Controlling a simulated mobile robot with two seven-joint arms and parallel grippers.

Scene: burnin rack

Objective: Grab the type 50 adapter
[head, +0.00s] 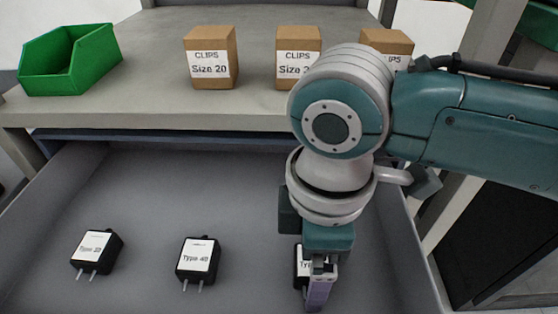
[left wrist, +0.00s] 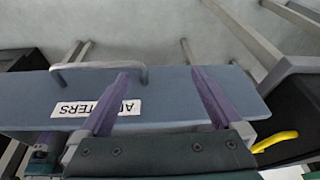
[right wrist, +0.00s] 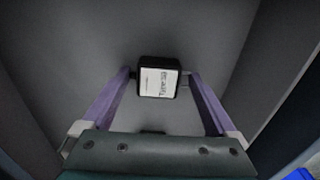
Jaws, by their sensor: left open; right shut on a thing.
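A black adapter with a white label (right wrist: 157,82) sits between the fingers of my right gripper (right wrist: 159,74), which is shut on it. The label seems to read Type 50, but is small and sideways. In the head view this adapter (head: 299,268) is mostly hidden behind my right gripper (head: 318,292), at the drawer's right side. I cannot tell whether it touches the drawer floor. In the left wrist view my left gripper (left wrist: 163,73) is open and empty, in front of the drawer front (left wrist: 180,108) labelled as adapters. My left gripper is outside the head view.
The grey drawer (head: 140,190) also holds a Type 40 adapter (head: 198,258) in the middle and another adapter (head: 97,250) at left, its number unclear. Above stands a shelf (head: 150,105) with a green bin (head: 70,62) and clip boxes (head: 210,58). The drawer's back left is clear.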

